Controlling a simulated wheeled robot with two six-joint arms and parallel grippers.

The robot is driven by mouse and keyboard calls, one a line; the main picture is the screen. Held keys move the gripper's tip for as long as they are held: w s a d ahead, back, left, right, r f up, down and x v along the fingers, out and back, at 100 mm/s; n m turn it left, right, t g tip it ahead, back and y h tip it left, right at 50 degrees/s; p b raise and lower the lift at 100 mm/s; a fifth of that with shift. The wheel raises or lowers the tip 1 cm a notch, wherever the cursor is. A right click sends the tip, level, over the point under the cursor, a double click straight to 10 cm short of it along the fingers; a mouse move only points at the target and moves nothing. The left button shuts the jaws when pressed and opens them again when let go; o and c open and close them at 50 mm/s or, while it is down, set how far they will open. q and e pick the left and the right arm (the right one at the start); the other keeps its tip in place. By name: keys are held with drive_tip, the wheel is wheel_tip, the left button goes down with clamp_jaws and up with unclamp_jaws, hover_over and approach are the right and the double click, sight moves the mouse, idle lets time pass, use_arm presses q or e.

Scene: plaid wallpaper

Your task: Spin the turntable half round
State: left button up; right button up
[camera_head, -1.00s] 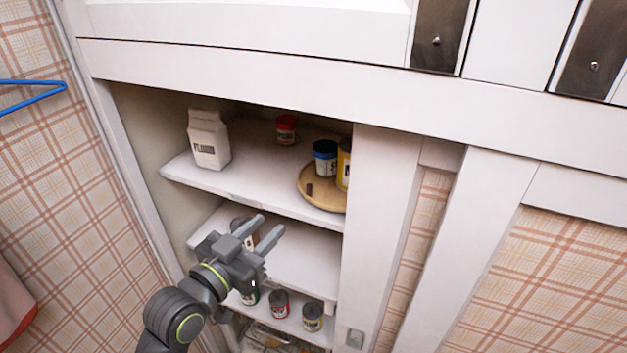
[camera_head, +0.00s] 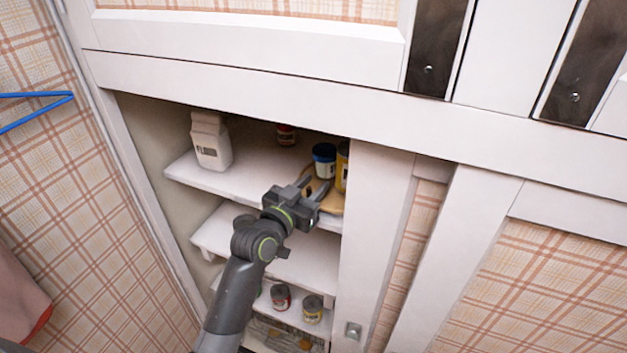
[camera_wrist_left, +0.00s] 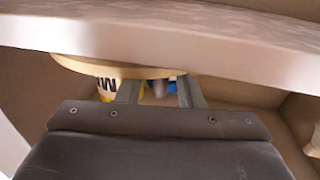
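The turntable (camera_head: 336,205) is a round, light wooden disc on the upper shelf, partly hidden by my left gripper and the cupboard's right post. A jar with a blue lid (camera_head: 324,161) and a yellow jar (camera_head: 342,172) stand on it. My left gripper (camera_head: 315,184) is open at the turntable's near edge. The left wrist view looks upside down; there the two fingers (camera_wrist_left: 159,92) stand apart over the turntable (camera_wrist_left: 105,67). A small brownish piece (camera_wrist_left: 158,87) shows between them; I cannot tell if they touch it. My right gripper is not in view.
A white carton (camera_head: 211,143) stands at the left of the upper shelf (camera_head: 240,178), and a red-lidded jar (camera_head: 286,135) at the back. Cans (camera_head: 281,296) stand on a lower shelf. The cupboard's right post (camera_head: 370,235) is close to the turntable.

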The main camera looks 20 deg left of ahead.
use_arm(q)
drive_tip(key=shift+w+d, duration=0.1)
drive_tip(key=shift+w, duration=0.25)
clamp_jaws()
idle(0.3)
